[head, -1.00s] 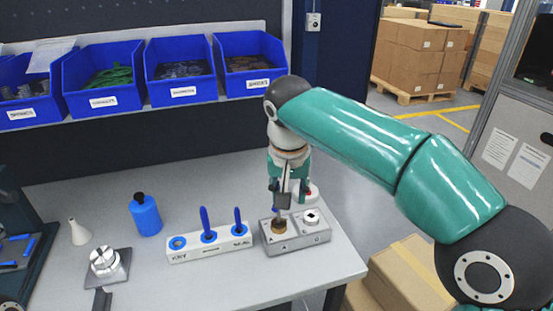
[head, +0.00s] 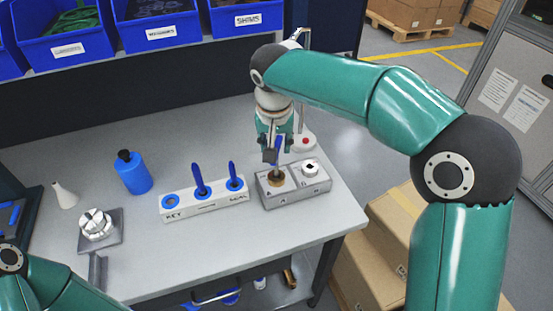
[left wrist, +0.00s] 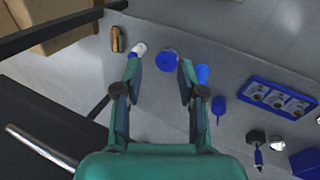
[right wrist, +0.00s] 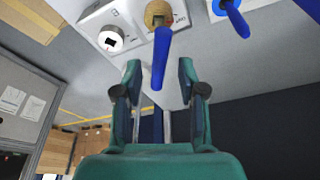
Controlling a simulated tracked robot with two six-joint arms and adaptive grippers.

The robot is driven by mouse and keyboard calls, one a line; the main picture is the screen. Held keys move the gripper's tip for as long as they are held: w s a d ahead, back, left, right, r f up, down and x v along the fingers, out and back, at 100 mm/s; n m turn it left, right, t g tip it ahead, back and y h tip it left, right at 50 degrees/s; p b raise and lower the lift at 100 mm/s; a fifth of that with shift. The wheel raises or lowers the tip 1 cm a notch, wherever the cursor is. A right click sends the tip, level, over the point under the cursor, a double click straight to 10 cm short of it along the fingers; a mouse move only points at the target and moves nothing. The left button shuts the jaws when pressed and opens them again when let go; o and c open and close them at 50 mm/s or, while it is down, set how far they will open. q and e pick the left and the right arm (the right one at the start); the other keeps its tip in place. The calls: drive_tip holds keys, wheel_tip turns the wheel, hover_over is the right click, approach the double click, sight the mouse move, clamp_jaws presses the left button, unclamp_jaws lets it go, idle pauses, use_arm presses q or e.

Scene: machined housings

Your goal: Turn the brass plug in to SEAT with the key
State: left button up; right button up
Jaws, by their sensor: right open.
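The brass plug (head: 276,180) sits in the left port of a grey housing (head: 310,190); it also shows in the right wrist view (right wrist: 157,10). The blue-handled key (right wrist: 161,55) stands in the plug. My right gripper (right wrist: 159,70) is open, above the plug, with the end of the key's handle between its fingertips in the right wrist view. In the head view the gripper partly hides the key. My left gripper (left wrist: 160,68) is open and empty; the head view shows only part of its arm. The SEAT mark cannot be made out.
A white rack (head: 205,206) left of the housing holds two blue-handled tools; its KEY hole is empty. A blue bottle (head: 133,174), a white cone (head: 64,196) and a metal fixture (head: 96,226) stand farther left. A stand with a red button (head: 305,142) is behind the housing.

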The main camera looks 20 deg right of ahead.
drive_tip(key=x, duration=0.8)
drive_tip(key=shift+d+f+p, duration=0.1)
drive_tip(key=shift+f+p, duration=0.15)
drive_tip(key=shift+p, duration=0.05)
drive_tip(key=shift+c, duration=0.2)
